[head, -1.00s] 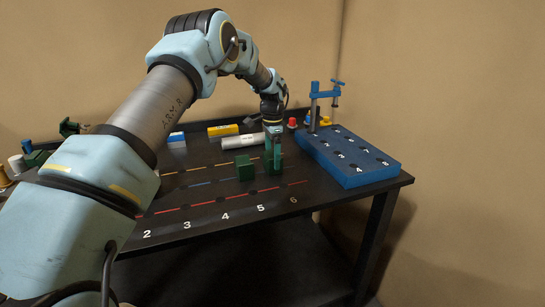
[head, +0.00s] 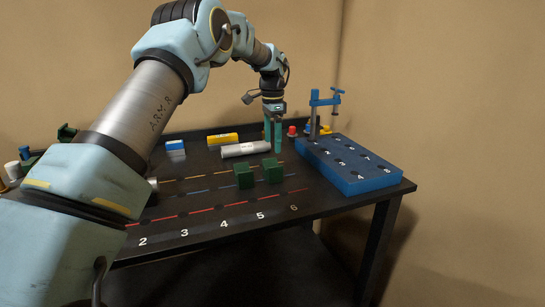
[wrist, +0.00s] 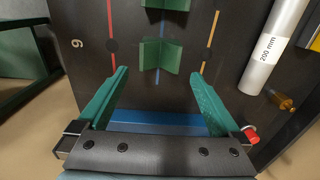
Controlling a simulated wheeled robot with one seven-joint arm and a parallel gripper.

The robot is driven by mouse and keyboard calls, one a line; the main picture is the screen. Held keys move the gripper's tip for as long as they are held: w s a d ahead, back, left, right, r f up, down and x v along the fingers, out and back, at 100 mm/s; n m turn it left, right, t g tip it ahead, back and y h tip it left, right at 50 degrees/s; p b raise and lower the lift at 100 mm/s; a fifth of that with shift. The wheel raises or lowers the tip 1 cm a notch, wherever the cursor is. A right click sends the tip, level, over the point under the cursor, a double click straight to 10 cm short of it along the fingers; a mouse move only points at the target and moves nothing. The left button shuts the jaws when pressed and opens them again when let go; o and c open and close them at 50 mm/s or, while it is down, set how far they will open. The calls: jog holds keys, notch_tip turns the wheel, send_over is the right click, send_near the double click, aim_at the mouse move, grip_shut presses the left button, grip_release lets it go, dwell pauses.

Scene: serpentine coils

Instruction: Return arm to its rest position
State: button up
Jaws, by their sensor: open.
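My gripper (head: 273,135) hangs above the back right of the black table, its teal fingers pointing down. In the wrist view its two fingers (wrist: 160,95) are spread wide with nothing between them. Two green blocks stand side by side on the table below and in front of it: a left one (head: 244,175) and a right one (head: 272,170). In the wrist view one green block (wrist: 160,56) with an angled face lies beyond the fingertips, apart from them. A second green block (wrist: 166,4) is cut off at the top edge.
A blue numbered block (head: 372,184) with a blue clamp (head: 315,110) stands at the table's right. A white cylinder (head: 245,149), marked 200 mm in the wrist view, lies close to my gripper. A yellow block (head: 222,138), a blue-white block (head: 175,147) and a red-topped piece (head: 292,130) stand behind.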

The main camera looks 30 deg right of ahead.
jog(key=shift+a+r, duration=0.1)
jog(key=shift+r, duration=0.7)
jog(key=s+a+n, duration=0.2)
jog(key=a+n, duration=0.7)
jog(key=a, duration=1.7)
jog(key=s+a+f+n+t, duration=0.1)
jog(key=s+a+f+n, duration=0.3)
jog(key=s+a+n, duration=0.5)
jog(key=s+a, duration=0.8)
jog(key=a, duration=0.1)
jog(key=shift+s+a+t, duration=0.3)
jog(key=shift+s, duration=0.05)
jog(key=shift+c, duration=0.3)
